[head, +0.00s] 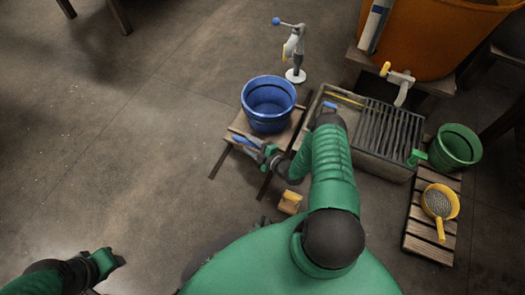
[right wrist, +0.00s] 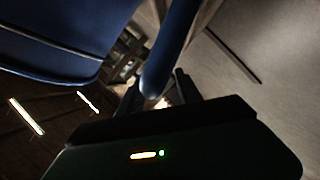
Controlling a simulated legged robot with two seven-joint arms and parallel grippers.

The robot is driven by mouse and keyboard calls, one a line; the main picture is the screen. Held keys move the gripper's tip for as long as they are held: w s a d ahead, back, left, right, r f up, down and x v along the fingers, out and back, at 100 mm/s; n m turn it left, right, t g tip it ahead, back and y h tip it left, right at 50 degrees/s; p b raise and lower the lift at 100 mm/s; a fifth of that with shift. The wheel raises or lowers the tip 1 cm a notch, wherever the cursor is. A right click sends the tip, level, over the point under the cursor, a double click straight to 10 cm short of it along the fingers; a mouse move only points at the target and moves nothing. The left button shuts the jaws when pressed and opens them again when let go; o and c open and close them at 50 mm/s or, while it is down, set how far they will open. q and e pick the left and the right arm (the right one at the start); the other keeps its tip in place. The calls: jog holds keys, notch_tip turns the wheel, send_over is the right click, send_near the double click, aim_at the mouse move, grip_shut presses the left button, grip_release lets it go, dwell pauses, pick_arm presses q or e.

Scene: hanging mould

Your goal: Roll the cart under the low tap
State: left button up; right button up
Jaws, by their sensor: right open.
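A low wooden cart (head: 237,128) stands left of the grey trough, with a blue bucket (head: 268,118) on it. The bucket also shows large in the right wrist view (right wrist: 60,45). My right gripper (head: 256,148) is at the cart's front edge, below the bucket. In the right wrist view the gripper (right wrist: 158,90) is open, and a blue bar (right wrist: 168,50) runs between or just beyond its fingers; contact is unclear. An off-white tap (head: 402,84) sticks out below the orange tub. My left gripper (head: 108,262) is at the lower left, away from everything; its fingers are unclear.
A grey trough with a slatted rack (head: 388,128) stands right of the cart. A white post with a blue lever (head: 294,50) stands behind the bucket. A green bucket (head: 455,146) and a yellow scoop (head: 440,203) on a slatted pallet are at right. Floor at left is clear.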

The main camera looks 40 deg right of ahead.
jog(key=p+v, duration=0.6)
jog(key=v, duration=0.9)
jog(key=shift+s+p, duration=0.15)
jog(key=shift+p, duration=0.15)
